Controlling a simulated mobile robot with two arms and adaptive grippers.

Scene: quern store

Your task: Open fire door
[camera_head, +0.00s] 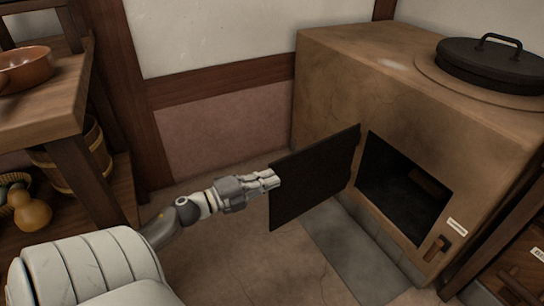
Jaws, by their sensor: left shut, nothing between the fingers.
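The fire door (315,176) is a dark flat panel on the front of the tan stove (345,90). It is swung well out from the stove, hinged on the left side of the firebox opening (403,190). The opening is uncovered and dark inside, with a brownish block shape in it. My left gripper (278,178) is shut and empty, its fingertips at the free left edge of the door. I cannot tell whether they touch it. My right gripper is not in view.
A dark lidded pot (492,62) sits on the stove top. A wooden shelf (45,105) with a copper pan (25,68) stands at left, a bucket (92,150) and a gourd (30,212) below. A wooden latch handle (437,248) is right of the opening. Floor before the stove is clear.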

